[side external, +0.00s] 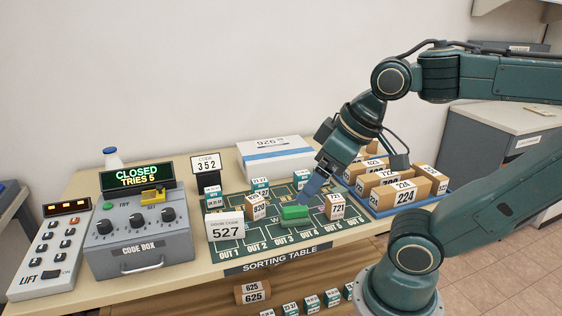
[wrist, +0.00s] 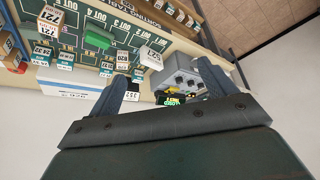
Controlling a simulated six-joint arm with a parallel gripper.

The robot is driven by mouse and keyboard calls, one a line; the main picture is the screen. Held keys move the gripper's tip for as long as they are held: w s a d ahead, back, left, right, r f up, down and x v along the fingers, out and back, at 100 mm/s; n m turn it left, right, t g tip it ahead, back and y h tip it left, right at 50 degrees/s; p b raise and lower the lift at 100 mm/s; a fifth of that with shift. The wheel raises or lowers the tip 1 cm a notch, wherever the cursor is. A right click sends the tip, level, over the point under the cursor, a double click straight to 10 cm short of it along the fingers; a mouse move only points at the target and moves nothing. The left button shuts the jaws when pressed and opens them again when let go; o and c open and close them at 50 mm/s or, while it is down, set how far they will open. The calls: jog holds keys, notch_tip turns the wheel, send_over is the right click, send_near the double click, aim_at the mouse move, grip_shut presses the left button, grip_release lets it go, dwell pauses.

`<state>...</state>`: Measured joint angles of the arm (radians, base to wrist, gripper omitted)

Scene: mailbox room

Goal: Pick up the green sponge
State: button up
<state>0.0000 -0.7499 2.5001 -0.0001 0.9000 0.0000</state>
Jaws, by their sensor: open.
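The green sponge (side external: 294,212) lies on the green sorting mat (side external: 268,238) near the front of the sorting table. It also shows in the wrist view (wrist: 97,38), left of and beyond the finger tips, not between them. My gripper (side external: 308,194) is open and empty, pointing down and left, with its blue finger close to the sponge's upper right in the side external view. I cannot tell whether it touches. In the wrist view my gripper (wrist: 164,70) has its two fingers wide apart.
Small numbered boxes stand around the sponge, with box 721 (side external: 335,207) to its right and box 820 (side external: 257,207) to its left. A blue tray (side external: 385,212) of boxes is at right.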

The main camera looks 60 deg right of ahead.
jog(key=shift+o, duration=0.6)
jog(key=shift+w, duration=0.1)
jog(key=w+d+f+m+g, duration=0.2)
jog(key=w+d+f+m, duration=0.3)
jog(key=d, duration=0.5)
jog(key=w+d+f+m+g, duration=0.3)
jog(key=w+d+f+m, duration=0.2)
jog(key=d, duration=0.5)
jog(key=shift+w+f+m+g, duration=0.3)
jog(key=shift+w+m, duration=0.2)
jog(key=shift+w, duration=0.2)
jog(key=shift+f, duration=0.15)
send_over(296, 209)
jog(key=shift+f, duration=4.15)
jog(key=shift+f, duration=0.15)
